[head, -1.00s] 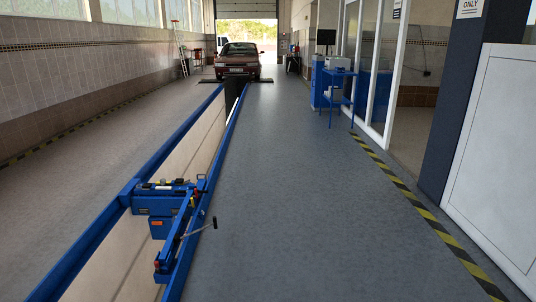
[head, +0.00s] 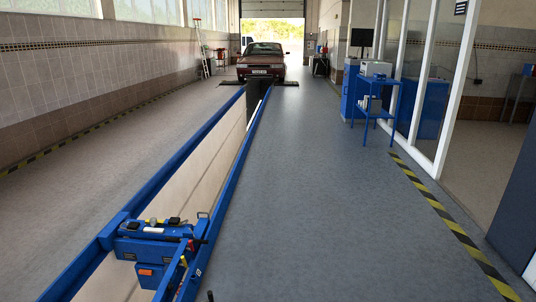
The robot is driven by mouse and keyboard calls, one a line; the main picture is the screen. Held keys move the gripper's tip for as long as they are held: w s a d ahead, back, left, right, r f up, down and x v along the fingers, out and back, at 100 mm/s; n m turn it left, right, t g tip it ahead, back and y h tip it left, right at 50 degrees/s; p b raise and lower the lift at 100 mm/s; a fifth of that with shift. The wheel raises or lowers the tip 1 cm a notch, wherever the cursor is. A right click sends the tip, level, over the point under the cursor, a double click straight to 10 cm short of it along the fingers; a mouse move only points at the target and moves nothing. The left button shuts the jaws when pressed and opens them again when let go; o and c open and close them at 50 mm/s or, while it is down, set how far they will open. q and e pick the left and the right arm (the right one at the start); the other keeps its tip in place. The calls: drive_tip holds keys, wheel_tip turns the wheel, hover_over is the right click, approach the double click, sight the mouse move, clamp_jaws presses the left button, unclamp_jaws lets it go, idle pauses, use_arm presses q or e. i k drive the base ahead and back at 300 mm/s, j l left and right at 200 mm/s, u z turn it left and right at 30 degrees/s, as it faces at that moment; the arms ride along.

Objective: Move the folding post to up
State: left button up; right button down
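The blue sliding jack (head: 150,240) spans the inspection pit at the lower left of the head view. It carries black pads and small yellow and white parts on top and an orange patch on its front. A blue arm (head: 172,278) with a red end runs from its right side toward the bottom edge and is cut off there. I cannot tell which part is the folding post. A small dark handle tip (head: 210,296) shows at the bottom edge. Neither of my grippers is in view.
Blue rails (head: 225,170) edge the open pit, which runs away to a red car (head: 262,62). Grey floor (head: 330,200) to the right of the pit is clear. A blue trolley (head: 374,105) stands by the glass partition, with a yellow-black floor stripe (head: 440,210) near it.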

sight(162, 291)
drive_tip(key=i+z, duration=0.1)
drive_tip(key=i, duration=0.8)
drive_tip(key=i+j+z, duration=0.15)
drive_tip(key=i, duration=0.8)
drive_tip(key=i+u, duration=0.25)
drive_tip(key=i, duration=0.2)
drive_tip(key=i+l+u, duration=0.25)
drive_tip(key=i, duration=0.15)
drive_tip(key=i+u, duration=0.2)
drive_tip(key=u, duration=0.2)
drive_tip(key=i+u, duration=0.25)
drive_tip(key=u, duration=0.2)
drive_tip(key=i+u, duration=0.25)
drive_tip(key=u, duration=0.15)
drive_tip(key=i+l+u, duration=0.2)
drive_tip(key=u, duration=0.2)
drive_tip(key=i+l+u, duration=0.15)
drive_tip(key=u, duration=0.3)
